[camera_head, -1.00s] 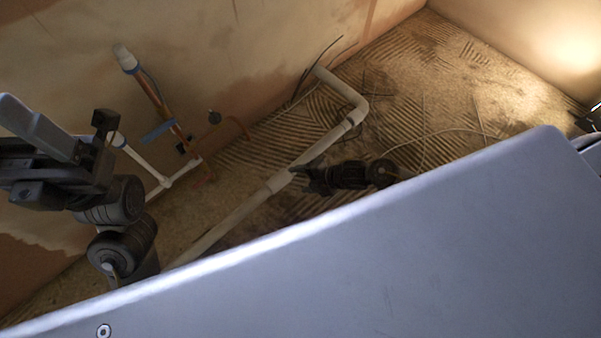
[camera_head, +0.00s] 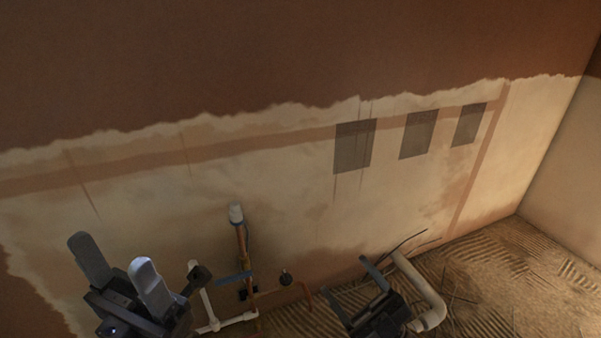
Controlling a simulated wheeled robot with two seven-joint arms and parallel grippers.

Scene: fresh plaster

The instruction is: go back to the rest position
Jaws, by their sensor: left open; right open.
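My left gripper (camera_head: 110,252) is at the lower left, in front of the plastered wall. Its two grey fingers point up and stand apart, with nothing between them. My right gripper (camera_head: 348,277) is at the bottom, right of centre, in front of the pipes and the floor. Its fingers are apart and I see nothing held. Both arms behind the grippers are mostly cut off by the lower picture edge.
A patchy plastered wall (camera_head: 270,175) fills the back, with three dark square patches (camera_head: 354,146) on it. A copper pipe with a white cap (camera_head: 236,212) stands upright between my grippers. A white elbow pipe (camera_head: 424,285) lies beside my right gripper. The ridged floor (camera_head: 520,280) is at right.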

